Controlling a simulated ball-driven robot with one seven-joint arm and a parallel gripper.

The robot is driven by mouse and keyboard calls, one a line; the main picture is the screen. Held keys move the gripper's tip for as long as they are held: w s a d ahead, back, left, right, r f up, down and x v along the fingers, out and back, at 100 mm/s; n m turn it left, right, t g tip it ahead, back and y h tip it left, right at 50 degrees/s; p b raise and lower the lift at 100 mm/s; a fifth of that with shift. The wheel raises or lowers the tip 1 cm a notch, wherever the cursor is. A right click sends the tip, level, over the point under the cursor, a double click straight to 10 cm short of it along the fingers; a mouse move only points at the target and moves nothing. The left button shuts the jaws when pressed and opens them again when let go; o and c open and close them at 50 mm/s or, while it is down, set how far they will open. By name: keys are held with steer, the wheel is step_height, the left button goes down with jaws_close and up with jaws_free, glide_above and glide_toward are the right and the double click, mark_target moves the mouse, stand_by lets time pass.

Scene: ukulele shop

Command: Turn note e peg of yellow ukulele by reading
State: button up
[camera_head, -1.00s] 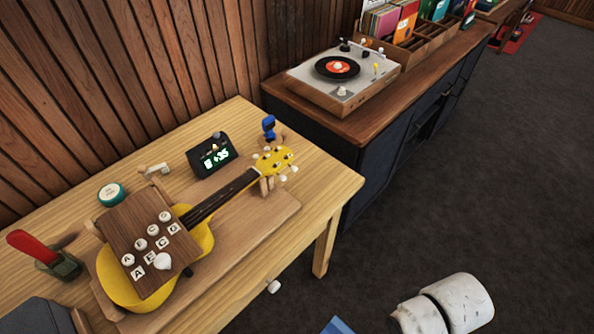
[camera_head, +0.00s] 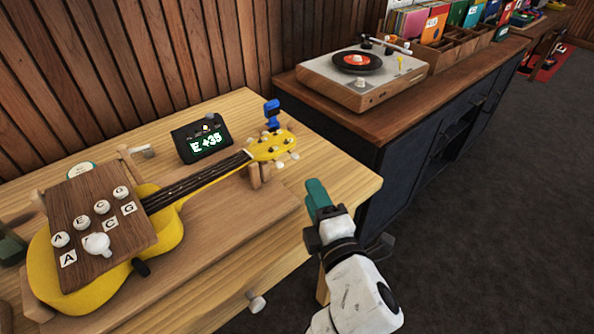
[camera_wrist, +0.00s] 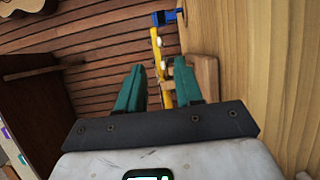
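The yellow ukulele (camera_head: 172,236) lies in a wooden cradle on the table, its neck pointing to the upper right. Its headstock (camera_head: 268,147) has white pegs along its edges; which one is E cannot be told. A black tuner (camera_head: 190,135) behind the neck reads "E +35". My gripper (camera_head: 317,186) is at the table's right edge, to the right of and nearer than the headstock, not touching it. In the wrist view its two teal fingers (camera_wrist: 159,66) are apart and empty, with the headstock edge (camera_wrist: 157,40) and white pegs beyond them.
A wooden board (camera_head: 85,200) with letter-marked knobs covers part of the ukulele body. A blue clip (camera_head: 272,113) stands behind the headstock. A turntable (camera_head: 361,78) sits on the dark cabinet at the back. Floor to the right is clear.

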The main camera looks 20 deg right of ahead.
mark_target(297, 159)
steer(key=shift+w+r, duration=0.1)
steer(key=shift+w, duration=0.25)
steer(key=w, duration=1)
steer(key=shift+d, duration=0.4)
steer(key=shift+c, duration=0.4)
jaws_close()
